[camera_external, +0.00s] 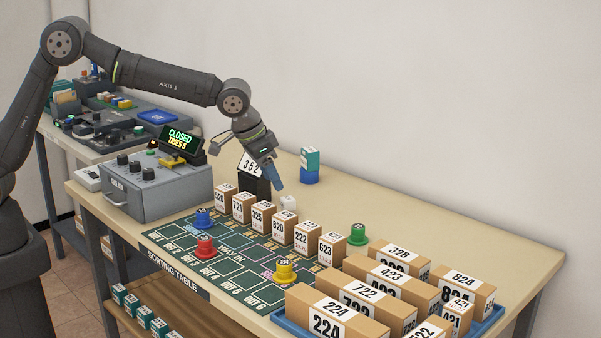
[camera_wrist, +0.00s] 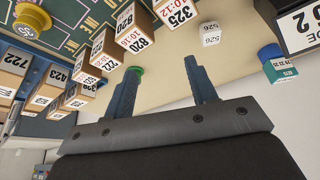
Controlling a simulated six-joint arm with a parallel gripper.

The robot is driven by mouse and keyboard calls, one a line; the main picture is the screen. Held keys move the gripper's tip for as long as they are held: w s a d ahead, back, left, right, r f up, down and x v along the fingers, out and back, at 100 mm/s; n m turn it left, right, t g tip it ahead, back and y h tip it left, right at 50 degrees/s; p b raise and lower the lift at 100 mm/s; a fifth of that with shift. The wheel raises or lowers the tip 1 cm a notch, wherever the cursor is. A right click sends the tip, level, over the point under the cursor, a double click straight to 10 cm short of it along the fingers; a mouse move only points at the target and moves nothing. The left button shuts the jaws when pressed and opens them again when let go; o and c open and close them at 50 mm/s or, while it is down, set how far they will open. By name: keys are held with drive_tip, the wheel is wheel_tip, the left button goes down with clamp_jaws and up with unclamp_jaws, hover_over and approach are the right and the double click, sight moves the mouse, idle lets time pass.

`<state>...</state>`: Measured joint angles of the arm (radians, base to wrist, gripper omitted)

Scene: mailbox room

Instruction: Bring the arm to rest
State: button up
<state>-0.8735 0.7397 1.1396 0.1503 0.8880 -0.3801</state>
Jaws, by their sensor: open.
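My gripper (camera_external: 275,172) is above the sorting table (camera_external: 470,233), just behind the row of numbered boxes and to the right of the black "352" sign (camera_external: 251,180). In the wrist view its two blue fingers (camera_wrist: 165,85) stand apart with nothing between them. A small white block (camera_external: 289,203) sits on the table just below and right of the fingertips. It also shows in the wrist view (camera_wrist: 210,35), marked 526, beyond the fingertips. My arm reaches over the table from the left, bent at the elbow and wrist.
Several small boxes (camera_external: 281,226) stand in a row along the green mat (camera_external: 190,250). Blue, red and yellow stamps stand on it; a green one (camera_external: 357,235) is at right. A blue tray (camera_external: 289,325) holds larger boxes. The control box (camera_external: 160,190) display reads "CLOSED".

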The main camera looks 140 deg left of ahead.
drive_tip(key=w+d+n, duration=0.1)
drive_tip(key=w+d, duration=0.2)
drive_tip(key=d, duration=0.6)
drive_tip(key=w+d+n, duration=0.1)
drive_tip(key=w+d, duration=0.1)
drive_tip(key=d, duration=0.7)
drive_tip(key=shift+g, duration=0.4)
drive_tip(key=s+a+f, duration=0.1)
drive_tip(key=a+f, duration=0.1)
drive_tip(key=a, duration=0.1)
drive_tip(key=a+f, duration=0.3)
drive_tip(key=a, duration=0.1)
drive_tip(key=s+a+f, duration=0.1)
drive_tip(key=a+f, duration=0.2)
drive_tip(key=shift+s+a, duration=0.25)
drive_tip(key=shift+s, duration=0.1)
drive_tip(key=shift+a+f, duration=0.1)
drive_tip(key=shift+f, duration=0.2)
drive_tip(key=shift+r, duration=0.55)
drive_tip(key=w+d+r, duration=0.3)
drive_tip(key=d+r, duration=0.4)
drive_tip(key=d, duration=0.4)
drive_tip(key=shift+m, duration=0.3)
drive_tip(key=shift+s+a+r, duration=0.1)
drive_tip(key=shift+s+a, duration=0.15)
drive_tip(key=shift+a, duration=1.05)
drive_tip(key=shift+s+a+r, duration=0.1)
drive_tip(key=shift+s+a, duration=0.1)
drive_tip(key=shift+a, duration=1.1)
